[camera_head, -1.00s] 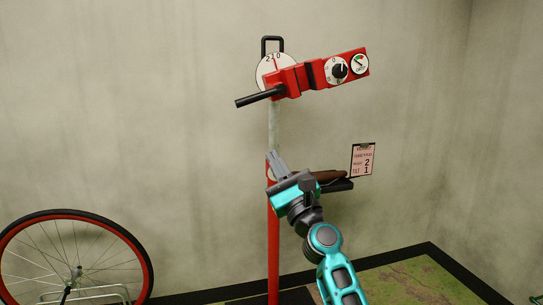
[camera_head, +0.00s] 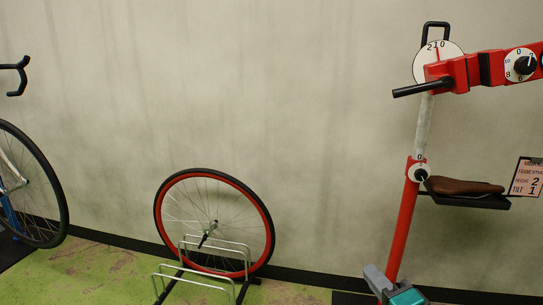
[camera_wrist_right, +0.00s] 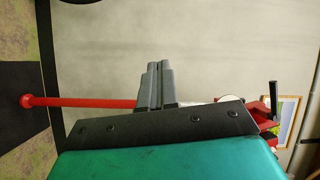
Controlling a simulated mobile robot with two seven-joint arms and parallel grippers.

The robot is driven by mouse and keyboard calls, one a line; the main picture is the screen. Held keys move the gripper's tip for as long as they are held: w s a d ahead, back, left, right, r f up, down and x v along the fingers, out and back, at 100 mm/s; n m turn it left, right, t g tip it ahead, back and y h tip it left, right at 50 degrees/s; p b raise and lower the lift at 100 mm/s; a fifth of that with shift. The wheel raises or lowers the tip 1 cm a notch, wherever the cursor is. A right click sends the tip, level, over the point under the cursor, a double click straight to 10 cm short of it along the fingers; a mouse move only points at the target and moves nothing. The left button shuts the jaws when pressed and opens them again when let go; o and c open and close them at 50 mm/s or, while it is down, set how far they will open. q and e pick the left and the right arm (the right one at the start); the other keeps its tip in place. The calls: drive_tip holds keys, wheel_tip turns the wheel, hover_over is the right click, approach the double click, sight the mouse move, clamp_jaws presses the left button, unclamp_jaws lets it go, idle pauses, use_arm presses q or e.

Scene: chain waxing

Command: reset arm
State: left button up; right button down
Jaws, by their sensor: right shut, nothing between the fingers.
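My right gripper (camera_head: 378,283) shows at the bottom right of the head view, low beside the foot of the red stand's post. In the right wrist view its two grey fingers (camera_wrist_right: 157,85) are together, with nothing between them. The red repair stand (camera_head: 403,225) rises at the right of the head view, with a red clamp head (camera_head: 465,72), a black handle and dials. In the right wrist view the red post (camera_wrist_right: 80,102) lies sideways behind the fingers. My left gripper is not in view.
A red-rimmed wheel (camera_head: 262,205) stands in a metal rack (camera_head: 195,283) on the green floor. A bicycle (camera_head: 62,205) is at the far left. A saddle (camera_head: 465,186) rests on a small shelf by the stand, near a sign (camera_head: 528,176). Wall and floor between are clear.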

drive_tip(key=s+a+f+n+g+h, duration=0.1)
drive_tip(key=s+a+f+n+g, duration=0.2)
drive_tip(key=s+f+n, duration=0.5)
drive_tip(key=s+a+f+n+g, duration=0.3)
drive_tip(key=s+f+n, duration=0.45)
drive_tip(key=s, duration=0.25)
use_arm(q)
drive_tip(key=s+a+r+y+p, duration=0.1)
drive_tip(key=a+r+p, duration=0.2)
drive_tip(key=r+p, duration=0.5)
drive_tip(key=p, duration=0.4)
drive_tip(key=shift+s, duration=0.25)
use_arm(e)
drive_tip(key=s+d+r+h, duration=0.1)
drive_tip(key=d+r, duration=0.2)
drive_tip(key=r, duration=0.3)
drive_tip(key=shift+s+r+g, duration=0.3)
drive_tip(key=shift+r, duration=0.1)
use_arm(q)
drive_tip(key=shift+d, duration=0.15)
use_arm(e)
drive_tip(key=shift+d, duration=0.15)
